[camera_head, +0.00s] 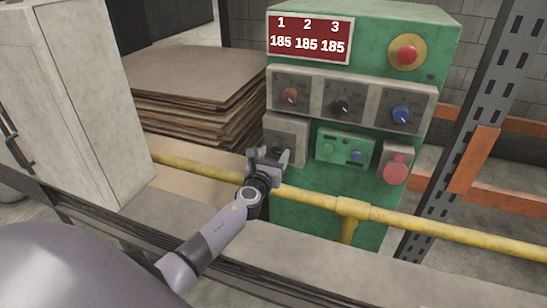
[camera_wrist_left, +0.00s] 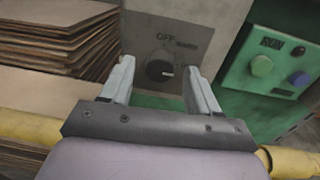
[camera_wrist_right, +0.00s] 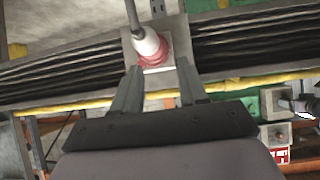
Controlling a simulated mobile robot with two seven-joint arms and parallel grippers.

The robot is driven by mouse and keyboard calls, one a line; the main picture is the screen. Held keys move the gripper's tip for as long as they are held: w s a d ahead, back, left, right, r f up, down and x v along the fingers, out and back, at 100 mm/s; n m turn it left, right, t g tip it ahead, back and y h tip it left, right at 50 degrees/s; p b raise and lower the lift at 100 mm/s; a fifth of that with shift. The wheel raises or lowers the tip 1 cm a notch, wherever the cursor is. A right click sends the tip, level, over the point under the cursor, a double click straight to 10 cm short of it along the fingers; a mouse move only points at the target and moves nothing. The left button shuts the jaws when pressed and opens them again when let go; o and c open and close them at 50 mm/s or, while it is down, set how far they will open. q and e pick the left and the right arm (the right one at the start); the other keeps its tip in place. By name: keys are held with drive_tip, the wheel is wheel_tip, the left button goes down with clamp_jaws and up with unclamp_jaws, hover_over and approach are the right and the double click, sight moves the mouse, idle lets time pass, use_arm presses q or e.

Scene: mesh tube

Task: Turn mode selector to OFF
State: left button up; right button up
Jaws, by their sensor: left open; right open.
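The mode selector is a round black knob (camera_wrist_left: 160,71) with a light pointer mark, on a grey plate (camera_wrist_left: 205,30) labelled OFF above it. The pointer looks aimed to the right, toward the picture's right side. In the head view the plate (camera_head: 285,130) is at the lower left of the green cabinet, and my left gripper (camera_head: 268,156) covers the knob there. My left gripper (camera_wrist_left: 165,80) is open, with one finger on each side of the knob; I cannot tell whether they touch it. My right gripper (camera_wrist_right: 158,90) is open and empty, away from the selector.
The green cabinet (camera_head: 300,215) also carries three dials, a RUN panel (camera_head: 343,147) to the right and a red button (camera_head: 395,172). A yellow pipe (camera_head: 310,196) crosses in front. Stacked sheets (camera_head: 195,75) stand left, beside a pale locker (camera_head: 80,100). A metal upright (camera_head: 470,130) is at right.

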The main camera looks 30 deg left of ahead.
use_arm(q)
drive_tip(key=shift+w, duration=0.15)
drive_tip(key=c, duration=1)
drive_tip(key=shift+c, duration=0.2)
drive_tip(key=shift+n, duration=0.3)
drive_tip(key=n, duration=0.3)
drive_tip(key=shift+n+b, duration=0.35)
drive_tip(key=shift+n, duration=0.05)
drive_tip(key=n, duration=0.4)
drive_tip(key=shift+a+n, duration=0.1)
drive_tip(key=shift+n, duration=0.2)
drive_tip(key=n+b, duration=0.1)
drive_tip(key=n, duration=0.3)
drive_tip(key=shift+h, duration=0.3)
drive_tip(key=n, duration=0.4)
drive_tip(key=shift+n+h, duration=0.3)
